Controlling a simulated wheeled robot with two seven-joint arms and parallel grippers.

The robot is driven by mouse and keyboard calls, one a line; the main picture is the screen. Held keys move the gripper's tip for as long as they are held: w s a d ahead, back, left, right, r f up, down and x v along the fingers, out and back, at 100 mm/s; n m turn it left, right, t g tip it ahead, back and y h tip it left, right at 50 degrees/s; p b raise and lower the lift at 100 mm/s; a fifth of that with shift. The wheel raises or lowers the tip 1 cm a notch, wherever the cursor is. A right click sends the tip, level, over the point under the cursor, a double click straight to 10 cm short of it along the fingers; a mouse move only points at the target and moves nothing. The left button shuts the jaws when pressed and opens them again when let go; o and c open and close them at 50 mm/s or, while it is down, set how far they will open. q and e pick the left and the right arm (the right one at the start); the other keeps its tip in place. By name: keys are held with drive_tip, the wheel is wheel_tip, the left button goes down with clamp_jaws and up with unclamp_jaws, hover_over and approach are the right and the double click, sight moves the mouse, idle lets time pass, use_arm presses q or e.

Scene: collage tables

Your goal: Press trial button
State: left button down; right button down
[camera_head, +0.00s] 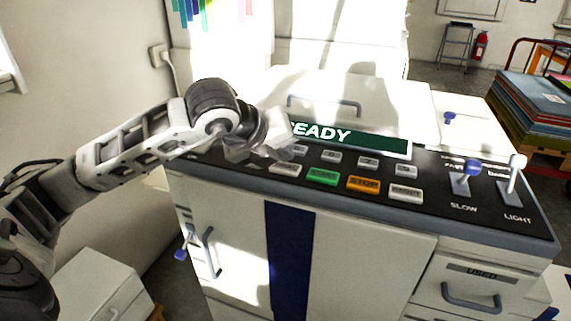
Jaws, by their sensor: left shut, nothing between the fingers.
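The machine's black control panel (450,205) carries two rows of buttons. The front row has a pale button (286,169), a green button (323,177), an orange button (363,184) marked STOP and another pale button (405,194). Smaller pale buttons (331,157) form the row behind. The labels are too small for me to tell which is the trial button. My left gripper (272,150) is shut and empty over the panel's left end, close to the leftmost buttons. I cannot tell whether it touches one. It partly covers the display (365,139), which shows "READY". My right gripper is out of view.
A blue-knobbed lever (472,168) marked SLOW and a white-knobbed LIGHT lever (516,163) stand up at the panel's right. A grey handle (325,103) is on the lid behind the display. A red-railed cart (543,140) with stacked sheets stands at the far right.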

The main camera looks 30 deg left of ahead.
sight(282, 169)
use_arm(q)
drive_tip(key=shift+r, duration=0.3)
drive_tip(key=shift+r+p, duration=1.5)
drive_tip(key=shift+r, duration=0.9)
